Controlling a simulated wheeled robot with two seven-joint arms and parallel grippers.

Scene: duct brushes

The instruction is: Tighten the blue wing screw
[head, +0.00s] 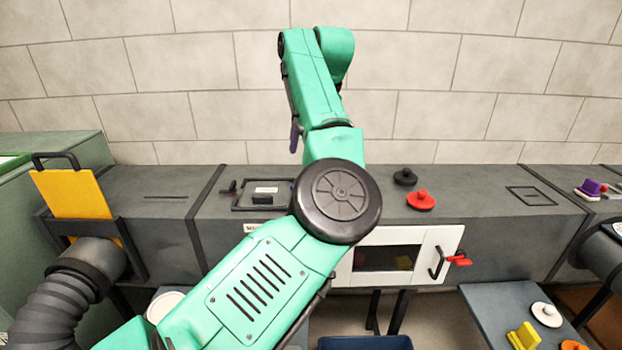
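No blue wing screw shows in the head view; my own arm covers the middle of the duct. My green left arm comes in from the lower left, bends at a round black joint over the duct and rises against the wall. I cannot make out its gripper. A small dark purplish piece shows at the left edge of the raised arm, too small to identify. My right gripper is out of view. A red wing-shaped piece (460,259) sits beside the black handle of the white door (434,257) on the duct front.
A black knob (405,177) and a red knob (421,201) are on the duct top. A yellow plate (72,195) stands in a slot at left, above a ribbed hose (62,300). A side table (495,308) holds small discs and a yellow piece (524,337). A blue bin (365,343) is below.

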